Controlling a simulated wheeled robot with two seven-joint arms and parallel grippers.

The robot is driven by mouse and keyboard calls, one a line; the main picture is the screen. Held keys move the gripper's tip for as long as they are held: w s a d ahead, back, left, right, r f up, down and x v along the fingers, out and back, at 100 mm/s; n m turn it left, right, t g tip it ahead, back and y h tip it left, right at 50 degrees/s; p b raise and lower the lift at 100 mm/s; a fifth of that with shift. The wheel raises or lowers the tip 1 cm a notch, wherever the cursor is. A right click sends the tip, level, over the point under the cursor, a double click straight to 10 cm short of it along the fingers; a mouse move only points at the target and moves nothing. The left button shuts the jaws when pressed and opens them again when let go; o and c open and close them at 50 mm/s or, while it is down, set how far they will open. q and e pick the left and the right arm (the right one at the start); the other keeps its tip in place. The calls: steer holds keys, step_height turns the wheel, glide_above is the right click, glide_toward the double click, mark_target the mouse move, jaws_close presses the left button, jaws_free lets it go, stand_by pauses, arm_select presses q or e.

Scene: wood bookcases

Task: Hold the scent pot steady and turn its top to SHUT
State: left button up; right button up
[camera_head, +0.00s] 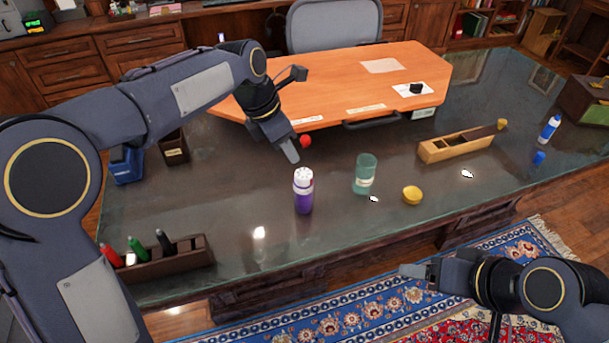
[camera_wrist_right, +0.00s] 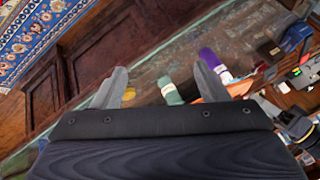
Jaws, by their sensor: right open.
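The scent pot (camera_head: 303,191), a purple bottle with a white top, stands upright on the glass desk (camera_head: 250,235). In the right wrist view the purple and white pot (camera_wrist_right: 214,64) shows by the right-hand finger, partly hidden by it. My left gripper (camera_head: 291,155) hangs above and just behind the pot in the head view, apart from it; its finger gap does not show. My right gripper (camera_head: 418,270) is in front of the desk edge, well away from the pot. Its fingers (camera_wrist_right: 164,80) are spread and empty in the wrist view.
A dark tray with markers (camera_head: 165,259) is at front left; a wooden box (camera_head: 456,146) is at right.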

mark_target(300, 192)
steer(key=w+a+f+n+t, duration=0.1)
steer(key=w+f+t, duration=0.1)
steer(key=w, duration=0.7)
steer(key=w+a+f+n+t, duration=0.1)
steer(key=w+a+f+n, duration=0.1)
steer(key=w, duration=0.7)
steer(key=w+a+f+n+y, duration=0.1)
steer(key=w+a+f+n, duration=0.1)
steer(key=a, duration=0.2)
steer(key=w+a+f+n+t+y, duration=0.1)
steer(key=a+f+n+y, duration=0.1)
steer(key=a, duration=0.3)
steer(key=w+a+f+n+y, duration=0.1)
steer(key=w+a+n, duration=0.1)
steer(key=a, duration=0.2)
steer(key=shift+w+a+f+y, duration=0.15)
steer(key=shift+w+f+y, duration=0.15)
steer(key=shift+w+f, duration=0.1)
steer(key=shift+a+f+n, duration=0.25)
steer(key=shift+a+n, duration=0.05)
steer(key=shift+a, duration=0.3)
steer(key=x, duration=0.7)
steer(key=shift+w+a+r, duration=0.15)
steer(key=shift+w, duration=0.05)
steer(key=shift+c, duration=0.3)
